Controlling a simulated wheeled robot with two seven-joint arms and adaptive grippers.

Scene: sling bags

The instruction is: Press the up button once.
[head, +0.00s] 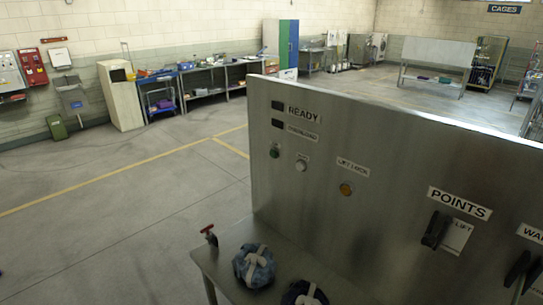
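A grey metal control panel (390,150) stands at the right. On its left part are a green button (275,152), a white button (301,166) with a small label above it, and an orange button (346,189) further right. The small labels are too blurred to read, so I cannot tell which button is the up button. Two dark indicator windows sit above, beside the READY label (304,113) and another label below it. Neither of my grippers is in view.
A metal table (228,283) in front of the panel holds a blue bag (254,267), a dark bag (304,294) and a red-handled fitting (208,233). Black levers (435,230) are on the panel's right. Open floor (120,225) lies to the left; workbenches stand along the far wall.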

